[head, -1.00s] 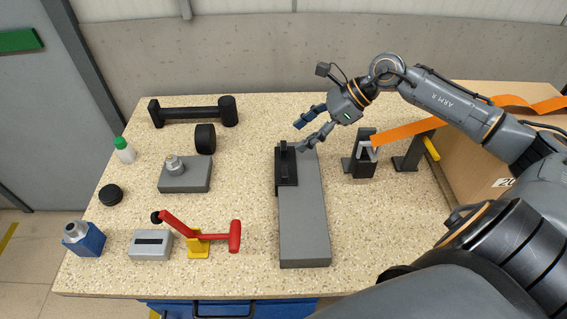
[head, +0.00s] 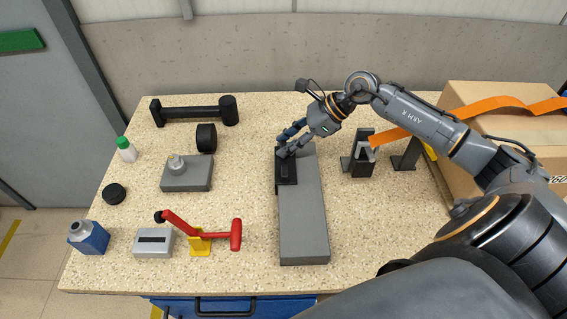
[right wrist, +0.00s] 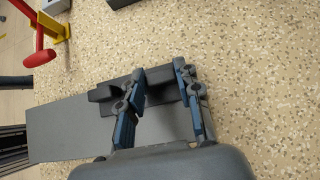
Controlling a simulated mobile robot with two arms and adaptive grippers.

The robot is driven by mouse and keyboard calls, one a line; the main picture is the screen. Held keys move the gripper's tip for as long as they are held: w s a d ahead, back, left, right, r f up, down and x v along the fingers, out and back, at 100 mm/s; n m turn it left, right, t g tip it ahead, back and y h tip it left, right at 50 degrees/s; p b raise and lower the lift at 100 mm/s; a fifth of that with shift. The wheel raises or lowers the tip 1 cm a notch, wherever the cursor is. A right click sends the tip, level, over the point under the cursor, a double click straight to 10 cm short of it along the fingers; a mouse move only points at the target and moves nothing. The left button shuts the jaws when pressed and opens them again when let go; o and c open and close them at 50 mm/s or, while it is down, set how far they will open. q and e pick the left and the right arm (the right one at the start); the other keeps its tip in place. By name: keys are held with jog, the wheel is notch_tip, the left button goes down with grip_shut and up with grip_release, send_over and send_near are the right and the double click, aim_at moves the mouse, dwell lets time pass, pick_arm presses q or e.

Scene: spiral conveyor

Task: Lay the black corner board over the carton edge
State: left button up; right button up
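A black piece with a raised ridge (head: 287,178), which looks like the corner board, lies at the far end of a long grey slab (head: 304,225). It also shows in the right wrist view (right wrist: 105,94), partly hidden by my fingers. My right gripper (head: 284,147) is at the far end of this black piece. In the right wrist view its two fingers (right wrist: 160,85) stand apart, with part of the black piece between and beneath them. Whether they touch it is unclear. The brown carton (head: 477,99) stands at the right, partly behind my right arm. My left gripper is not in view.
An orange strap (head: 497,104) runs over the carton to a dark stand (head: 362,166). At the left are a red-handled tool (head: 187,228), a grey block (head: 187,178), a blue bottle (head: 90,239) and a black bar (head: 193,112). The bench between them and the slab is clear.

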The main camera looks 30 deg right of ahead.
grip_shut()
notch_tip(320, 180, up, 10)
jog(key=b, duration=0.1)
